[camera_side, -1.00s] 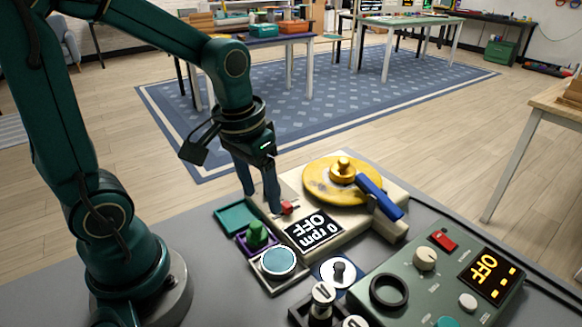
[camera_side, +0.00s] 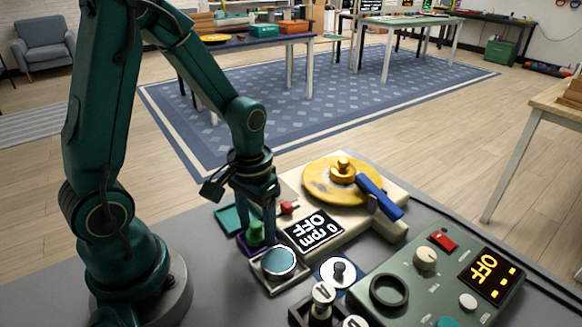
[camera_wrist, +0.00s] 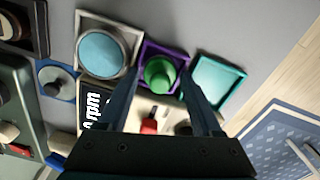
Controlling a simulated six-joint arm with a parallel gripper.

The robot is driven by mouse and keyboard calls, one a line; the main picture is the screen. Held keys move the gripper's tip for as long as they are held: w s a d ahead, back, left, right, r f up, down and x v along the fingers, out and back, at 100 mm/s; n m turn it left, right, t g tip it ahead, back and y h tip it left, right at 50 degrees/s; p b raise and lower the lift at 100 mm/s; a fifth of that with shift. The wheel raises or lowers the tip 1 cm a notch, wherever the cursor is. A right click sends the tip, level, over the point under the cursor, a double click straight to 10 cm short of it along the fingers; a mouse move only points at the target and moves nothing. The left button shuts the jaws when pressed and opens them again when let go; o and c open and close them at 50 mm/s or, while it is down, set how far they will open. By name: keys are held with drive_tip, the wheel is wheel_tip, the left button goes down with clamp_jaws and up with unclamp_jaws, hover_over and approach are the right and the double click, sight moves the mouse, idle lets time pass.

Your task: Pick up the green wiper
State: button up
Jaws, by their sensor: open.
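The green wiper (camera_side: 256,233) is a small green knob-shaped piece in a purple square tray (camera_side: 242,243). In the wrist view the wiper (camera_wrist: 159,73) sits between the two fingers, inside the purple tray (camera_wrist: 181,50). My gripper (camera_side: 256,232) is open and points down at the wiper, with a finger on either side of it in the side view. The fingers also show in the wrist view (camera_wrist: 157,88). I cannot tell whether a finger touches the wiper.
A teal tray (camera_side: 229,219) and a tray with a blue disc (camera_side: 279,262) flank the purple one. The spinner unit (camera_side: 315,235), with a yellow disc (camera_side: 318,184) and red switch (camera_side: 287,207), stands close to the right. A green control box (camera_side: 410,290) is at the front right.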

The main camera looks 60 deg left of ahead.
sight(256, 222)
clamp_jaws()
drive_tip(key=shift+r, duration=0.15)
drive_tip(key=shift+r, duration=0.5)
wheel_tip(256, 222, up, 3)
drive_tip(key=shift+a+r, duration=0.1)
drive_tip(key=s+a+r, duration=0.6)
drive_tip(key=a, duration=0.3)
drive_tip(key=shift+s+a+r, duration=0.15)
drive_tip(key=shift+a+r, duration=0.15)
